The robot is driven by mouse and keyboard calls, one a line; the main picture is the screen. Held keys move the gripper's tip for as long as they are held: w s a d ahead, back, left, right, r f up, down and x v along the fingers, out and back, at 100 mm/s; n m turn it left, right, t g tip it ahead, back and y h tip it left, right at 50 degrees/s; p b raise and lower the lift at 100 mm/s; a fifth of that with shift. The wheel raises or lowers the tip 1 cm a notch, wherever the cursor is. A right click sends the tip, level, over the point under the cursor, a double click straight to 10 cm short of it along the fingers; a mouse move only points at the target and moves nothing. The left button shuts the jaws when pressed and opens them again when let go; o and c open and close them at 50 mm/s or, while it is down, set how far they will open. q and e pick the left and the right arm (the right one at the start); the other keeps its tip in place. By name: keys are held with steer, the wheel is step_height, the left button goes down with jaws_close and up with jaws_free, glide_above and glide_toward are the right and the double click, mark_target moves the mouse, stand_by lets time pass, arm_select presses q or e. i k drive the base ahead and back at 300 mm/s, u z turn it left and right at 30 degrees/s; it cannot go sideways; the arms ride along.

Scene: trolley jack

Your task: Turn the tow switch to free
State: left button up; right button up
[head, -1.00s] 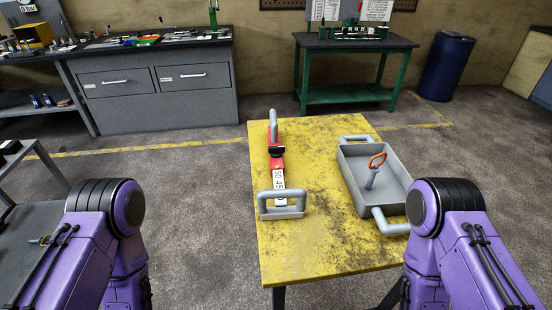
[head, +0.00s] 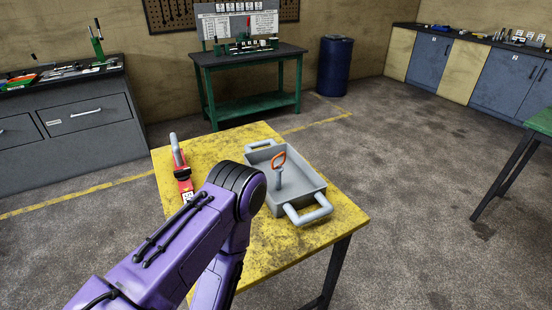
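I cannot make out a tow switch in the head view. A red device with a grey handle (head: 181,168) lies on the yellow table (head: 213,146), towards its left side. Its near end is hidden behind my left arm. A grey tray (head: 313,184) with grey bar handles sits to its right on the table. A tool with an orange ring and a grey shaft (head: 279,169) stands in the tray. My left arm comes in from the lower left and crosses in front of the table. Its gripper is out of view. My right arm and gripper are also out of view.
A green workbench with a dark top (head: 250,96) stands behind the table, with a blue barrel (head: 335,67) beside it. A grey drawer cabinet (head: 75,125) stands at the left. Another green-topped table (head: 540,121) is at the right edge. The floor between is clear.

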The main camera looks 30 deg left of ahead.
mark_target(184, 175)
steer(key=z, duration=1.25)
steer(key=k, duration=1.2)
steer(key=u, duration=1.6)
